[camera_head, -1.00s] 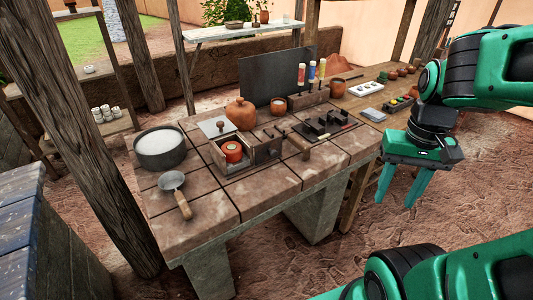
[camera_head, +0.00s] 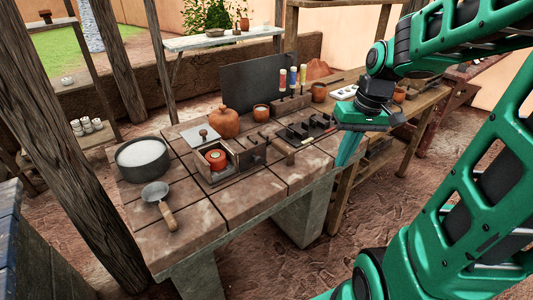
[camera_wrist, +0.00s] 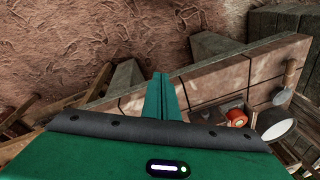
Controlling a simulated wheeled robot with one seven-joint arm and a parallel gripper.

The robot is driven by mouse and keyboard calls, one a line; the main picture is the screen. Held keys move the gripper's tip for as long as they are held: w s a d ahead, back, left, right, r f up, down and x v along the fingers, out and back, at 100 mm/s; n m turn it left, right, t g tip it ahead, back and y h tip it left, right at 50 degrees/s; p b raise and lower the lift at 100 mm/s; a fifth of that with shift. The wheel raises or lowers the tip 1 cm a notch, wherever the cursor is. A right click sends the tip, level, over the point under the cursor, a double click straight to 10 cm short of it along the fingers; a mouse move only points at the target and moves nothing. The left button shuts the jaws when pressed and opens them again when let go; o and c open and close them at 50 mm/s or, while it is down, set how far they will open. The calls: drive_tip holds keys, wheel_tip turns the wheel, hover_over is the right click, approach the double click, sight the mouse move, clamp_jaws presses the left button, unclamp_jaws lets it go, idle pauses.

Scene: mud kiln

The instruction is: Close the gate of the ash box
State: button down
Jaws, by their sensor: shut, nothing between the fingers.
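The ash box (camera_head: 222,178) is a small open wooden box on the brick-topped table, with an orange-red round pot (camera_head: 215,159) inside it. A brown panel (camera_head: 247,157) with a dark knob stands at its right side and looks like the gate, swung out from the box; its exact angle is hard to tell. In the wrist view the orange pot (camera_wrist: 236,117) shows at the right, with the box small and partly unclear. My gripper (camera_head: 344,164) is shut and empty, fingers down, off the table's right front edge, apart from the box. Its fingers also show in the wrist view (camera_wrist: 162,80).
A grey basin (camera_head: 142,160) and a scoop (camera_head: 160,203) are left of the box. A clay jar (camera_head: 225,123), a cup (camera_head: 260,113) and a rack of dark tools (camera_head: 305,130) stand behind and right. The table's front strip is mostly clear.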

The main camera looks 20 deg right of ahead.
sight(256, 159)
drive_tip(key=w+a+f+n+t+y, duration=0.1)
drive_tip(key=w+n+y, duration=0.15)
drive_tip(key=w, duration=0.65)
drive_tip(key=w+a+f+n+t+y, duration=0.1)
drive_tip(key=w+a+n+y, duration=0.15)
drive_tip(key=w, duration=0.75)
drive_tip(key=shift+h, duration=0.3)
drive_tip(key=x, duration=0.9)
drive_tip(key=shift+d+f, duration=0.1)
drive_tip(key=shift+f, duration=0.1)
drive_tip(key=a, duration=0.3)
drive_tip(key=shift+s+f, duration=0.15)
drive_tip(key=shift+f, duration=0.1)
drive_tip(key=shift+s+a, duration=0.1)
drive_tip(key=shift+a, duration=0.3)
